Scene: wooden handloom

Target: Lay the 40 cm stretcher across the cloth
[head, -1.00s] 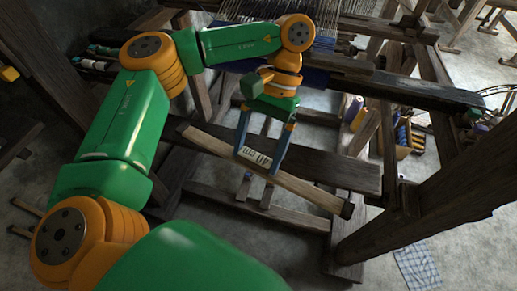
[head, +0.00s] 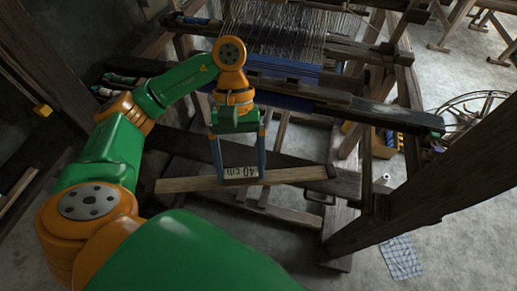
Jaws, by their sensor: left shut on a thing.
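The 40 cm stretcher (head: 195,184) is a pale wooden bar with dark ends and a white "40 cm" label. My left gripper (head: 240,173) points down and is shut on it at the label, near its middle. The bar lies nearly level across the picture, on the near side of the loom. The blue cloth (head: 284,68) is on the loom at the upper middle, below the pale warp threads, beyond my gripper. The stretcher is apart from the cloth in the picture. My right gripper is not in view.
A dark loom beam (head: 345,105) runs across in front of the cloth. A thick slanted post (head: 440,170) stands at the right. Lower frame timbers lie behind and below the stretcher. A checked rag (head: 401,257) lies on the grey floor at the lower right.

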